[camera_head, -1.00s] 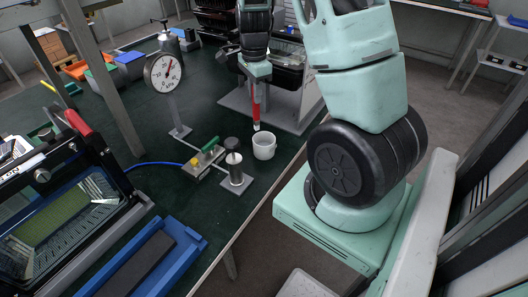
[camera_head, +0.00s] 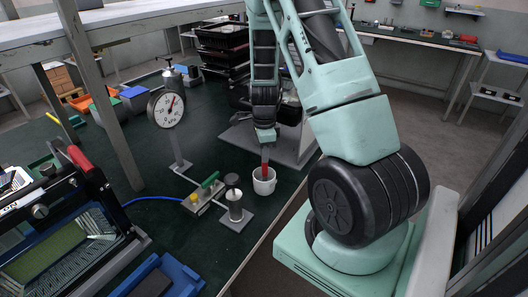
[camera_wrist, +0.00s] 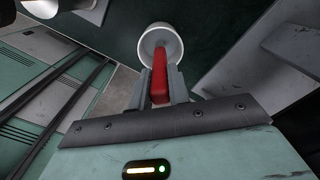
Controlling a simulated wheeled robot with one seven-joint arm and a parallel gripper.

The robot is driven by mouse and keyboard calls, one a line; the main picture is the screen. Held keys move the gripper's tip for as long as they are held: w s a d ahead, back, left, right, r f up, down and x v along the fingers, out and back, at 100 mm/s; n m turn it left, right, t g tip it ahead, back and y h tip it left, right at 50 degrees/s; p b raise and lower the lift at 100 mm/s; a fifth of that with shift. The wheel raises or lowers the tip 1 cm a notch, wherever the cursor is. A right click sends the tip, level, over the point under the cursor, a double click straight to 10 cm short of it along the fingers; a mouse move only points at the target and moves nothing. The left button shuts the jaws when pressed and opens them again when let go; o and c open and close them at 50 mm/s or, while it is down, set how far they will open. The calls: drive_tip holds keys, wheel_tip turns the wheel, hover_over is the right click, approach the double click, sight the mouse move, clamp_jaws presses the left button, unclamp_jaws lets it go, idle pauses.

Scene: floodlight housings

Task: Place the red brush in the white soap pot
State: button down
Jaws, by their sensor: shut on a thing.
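The white soap pot (camera_head: 264,182) stands upright on the dark green bench top near its right edge. My gripper (camera_head: 266,141) is above the pot and shut on the red brush (camera_head: 265,168), which hangs down. The lower part of the brush is inside the pot's opening in the head view. In the wrist view the red brush (camera_wrist: 160,80) sits between my two fingers, and its far end reaches into the round mouth of the soap pot (camera_wrist: 161,38). The brush tip is hidden, so I cannot tell whether it touches the bottom.
A fixture with a green handle (camera_head: 209,181) and a dark-topped metal post (camera_head: 235,203) stand left of the pot. A pressure gauge (camera_head: 167,108) on a stand is behind them. A grey metal stand (camera_head: 294,145) is behind the pot. The bench edge is close on the right.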

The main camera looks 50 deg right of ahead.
drive_tip(key=shift+f, duration=0.2)
drive_tip(key=c, duration=1.3)
unclamp_jaws()
wheel_tip(320, 180, up, 12)
drive_tip(key=shift+r+b, duration=0.25)
drive_tip(key=shift+b, duration=0.05)
drive_tip(key=a+r+n+y, duration=0.1)
drive_tip(key=a+r+n, duration=0.2)
drive_tip(key=a+n, duration=1.7)
drive_tip(key=s+a+n, duration=0.4)
drive_tip(key=s+a, duration=0.1)
drive_tip(key=a, duration=0.2)
drive_tip(key=s+a+r+n, duration=0.1)
drive_tip(key=s+a+n, duration=0.4)
drive_tip(key=s+a, duration=0.1)
drive_tip(key=s+a+r+n, duration=0.1)
drive_tip(key=s+a+n, duration=0.4)
drive_tip(key=s+a, duration=0.1)
drive_tip(key=shift+s+a, duration=0.1)
drive_tip(key=shift+a, duration=0.7)
